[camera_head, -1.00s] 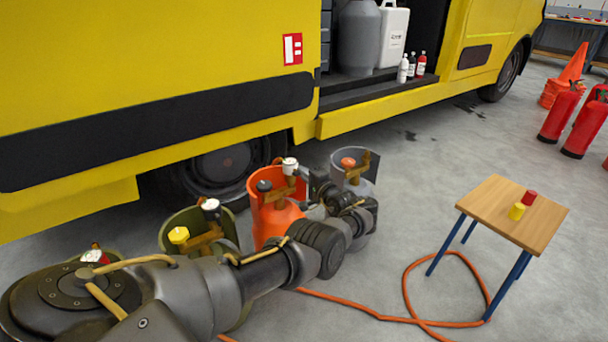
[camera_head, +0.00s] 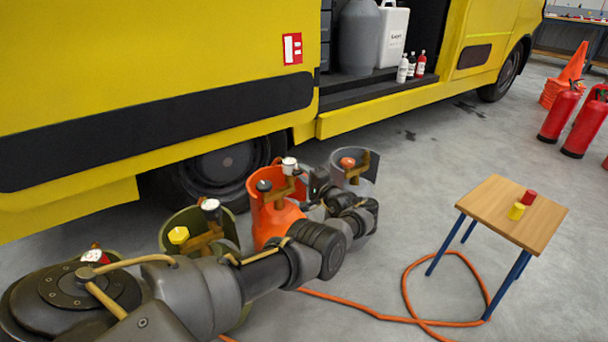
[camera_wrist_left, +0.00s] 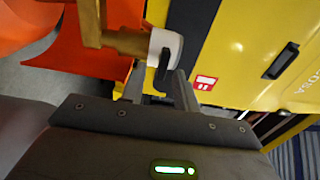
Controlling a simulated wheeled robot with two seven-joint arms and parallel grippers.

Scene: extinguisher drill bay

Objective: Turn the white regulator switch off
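The white regulator switch (camera_head: 289,165) sits on a brass valve fitting on the orange gas cylinder (camera_head: 276,217). In the left wrist view the white switch (camera_wrist_left: 166,46) shows close up, with a dark part at its lower edge. My left gripper (camera_head: 314,181) is just to the right of the switch in the head view, close to it. In the wrist view its two fingers (camera_wrist_left: 159,82) stand apart, with the dark part between their tips; contact cannot be told. My right gripper is not in view.
A green cylinder (camera_head: 175,218) with yellow and white-topped knobs stands left of the orange one, a grey cylinder (camera_head: 366,166) with an orange knob right of it. The yellow van (camera_head: 200,60) is close behind. A small table (camera_head: 490,207) and orange hose (camera_head: 405,290) are at right.

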